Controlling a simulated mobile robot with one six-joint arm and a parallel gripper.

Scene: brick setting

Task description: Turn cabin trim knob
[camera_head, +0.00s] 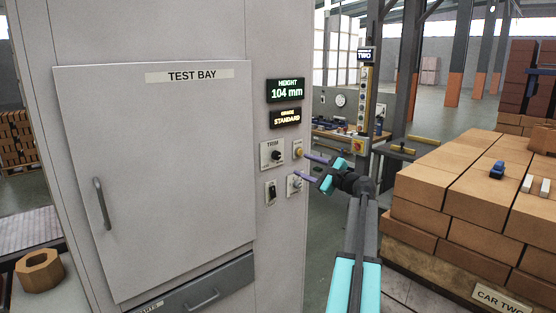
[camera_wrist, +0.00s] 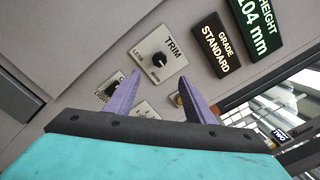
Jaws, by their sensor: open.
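The trim knob (camera_head: 275,155) is a black dial on a pale plate marked TRIM, on the grey cabinet front below two displays. In the wrist view the trim knob (camera_wrist: 158,60) sits just beyond the gap between the fingertips, with a scale beneath the word TRIM. My gripper (camera_head: 302,166) is open and empty, its two purple fingers pointing at the panel from the right. In the wrist view my gripper (camera_wrist: 151,76) has its fingers spread, apart from the knob. The fingers partly cover the lower controls.
The height display (camera_head: 286,90) reads 104 mm and the grade display (camera_head: 286,118) reads STANDARD. Stacked bricks (camera_head: 430,195) stand at right.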

